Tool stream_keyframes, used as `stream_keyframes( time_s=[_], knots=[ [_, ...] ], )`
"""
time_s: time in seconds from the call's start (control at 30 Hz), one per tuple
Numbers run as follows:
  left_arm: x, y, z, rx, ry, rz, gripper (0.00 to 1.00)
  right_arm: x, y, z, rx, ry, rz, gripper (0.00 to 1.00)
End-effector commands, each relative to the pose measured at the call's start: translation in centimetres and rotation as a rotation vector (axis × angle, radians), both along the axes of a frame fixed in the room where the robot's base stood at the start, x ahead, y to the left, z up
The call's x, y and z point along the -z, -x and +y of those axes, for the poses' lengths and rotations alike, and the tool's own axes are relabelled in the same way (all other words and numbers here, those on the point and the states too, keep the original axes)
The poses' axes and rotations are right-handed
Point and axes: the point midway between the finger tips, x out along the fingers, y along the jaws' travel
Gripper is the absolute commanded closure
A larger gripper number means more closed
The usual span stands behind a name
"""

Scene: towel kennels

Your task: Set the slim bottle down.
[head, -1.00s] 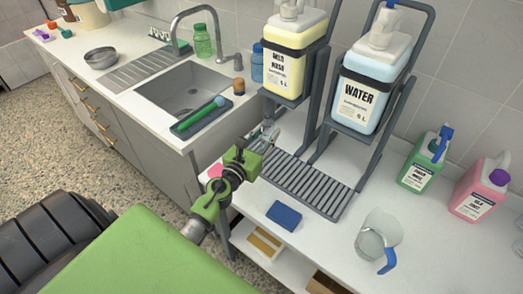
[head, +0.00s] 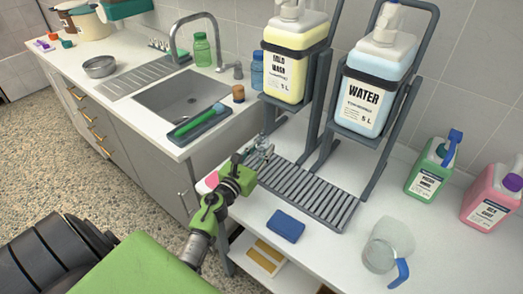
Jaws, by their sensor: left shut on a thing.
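My left gripper (head: 262,149) is at the back left end of the grey slatted drip rack (head: 312,196), below the mild wash jug. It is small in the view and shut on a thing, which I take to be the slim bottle. The bottle can hardly be made out; the gripper and wrist hide most of it. I cannot tell whether it touches the rack. My right gripper is not in view.
A mild wash jug (head: 294,62) and a water jug (head: 364,92) stand on raised frames above the rack. A blue sponge (head: 286,225), clear pitcher (head: 381,255), green jug (head: 428,174) and pink jug (head: 487,199) stand nearby. The sink (head: 180,100) is left.

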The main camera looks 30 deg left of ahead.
Motion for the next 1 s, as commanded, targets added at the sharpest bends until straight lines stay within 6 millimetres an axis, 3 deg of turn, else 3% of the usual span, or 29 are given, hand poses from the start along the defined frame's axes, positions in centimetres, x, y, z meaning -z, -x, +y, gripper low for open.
stream_keyframes(
  time_s=[0.03,0.07,0.1,0.13,0.57,1.0],
  knots=[
    [0.3,0.0,0.0,0.000,0.000,0.000,0.90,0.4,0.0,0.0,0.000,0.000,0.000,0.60],
    [0.2,0.0,0.0,0.000,0.000,0.000,0.67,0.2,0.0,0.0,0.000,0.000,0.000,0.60],
    [0.2,0.0,0.0,0.000,0.000,0.000,0.57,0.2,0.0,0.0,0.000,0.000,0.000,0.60],
    [0.2,0.0,0.0,0.000,0.000,0.000,0.55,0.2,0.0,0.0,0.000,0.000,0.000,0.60],
    [-0.1,0.2,0.0,0.000,0.000,0.001,0.55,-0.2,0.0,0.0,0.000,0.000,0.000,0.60],
    [0.3,8.1,-0.6,0.000,-0.001,0.003,0.55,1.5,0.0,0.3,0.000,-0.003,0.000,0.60]
  ],
)
